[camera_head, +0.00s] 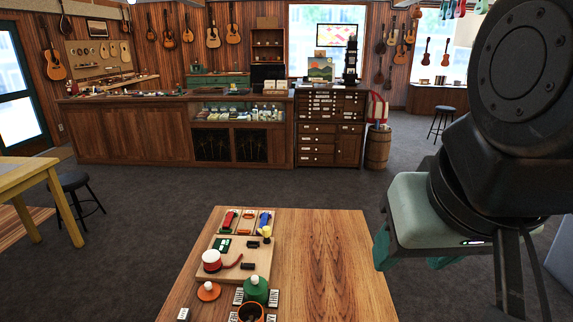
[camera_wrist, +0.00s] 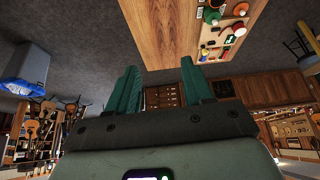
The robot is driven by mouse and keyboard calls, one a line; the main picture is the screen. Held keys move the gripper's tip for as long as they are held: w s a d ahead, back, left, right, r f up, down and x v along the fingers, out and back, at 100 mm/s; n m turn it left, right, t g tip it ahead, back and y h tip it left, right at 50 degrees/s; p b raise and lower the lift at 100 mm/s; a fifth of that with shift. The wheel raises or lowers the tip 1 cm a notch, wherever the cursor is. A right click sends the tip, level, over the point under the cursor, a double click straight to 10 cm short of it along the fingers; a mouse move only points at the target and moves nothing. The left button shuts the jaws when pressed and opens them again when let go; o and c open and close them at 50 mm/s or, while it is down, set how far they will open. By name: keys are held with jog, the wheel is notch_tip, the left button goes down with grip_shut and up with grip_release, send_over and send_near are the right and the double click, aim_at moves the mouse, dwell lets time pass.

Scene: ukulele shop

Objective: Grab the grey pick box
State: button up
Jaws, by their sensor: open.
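I cannot make out a clearly grey pick box in either view. Several small things stand on the wooden table (camera_head: 330,255), too small to identify surely. Among them are a dark small block (camera_head: 249,266), a green lidded pot (camera_head: 256,289), and small white-and-black lettered blocks (camera_head: 183,314). My gripper (camera_head: 412,258) is at the right, beyond the table's right edge and apart from everything on it. In the wrist view my gripper (camera_wrist: 159,68) has its two green fingers spread with nothing between them, and the table (camera_wrist: 180,35) shows upside down beyond.
A wooden board (camera_head: 262,258) holds a red-and-white round tin (camera_head: 212,260) and coloured tools. An orange lid (camera_head: 208,291) and an orange pot (camera_head: 251,313) are near the front. The table's right half is bare. A counter (camera_head: 135,130) stands behind, a stool (camera_head: 75,185) left.

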jog(key=w+a+f+m+g+y, duration=0.15)
jog(key=w+a+m, duration=0.25)
jog(key=w+a, duration=0.55)
jog(key=m+g+y, duration=0.3)
jog(key=m+g, duration=0.1)
jog(key=m, duration=1)
send_over(183, 314)
jog(key=d, duration=0.2)
notch_tip(183, 314, down, 37)
jog(key=shift+s+d+f, duration=0.1)
jog(key=shift+d, duration=0.05)
jog(key=shift+x, duration=2.75)
jog(key=shift+d, duration=0.2)
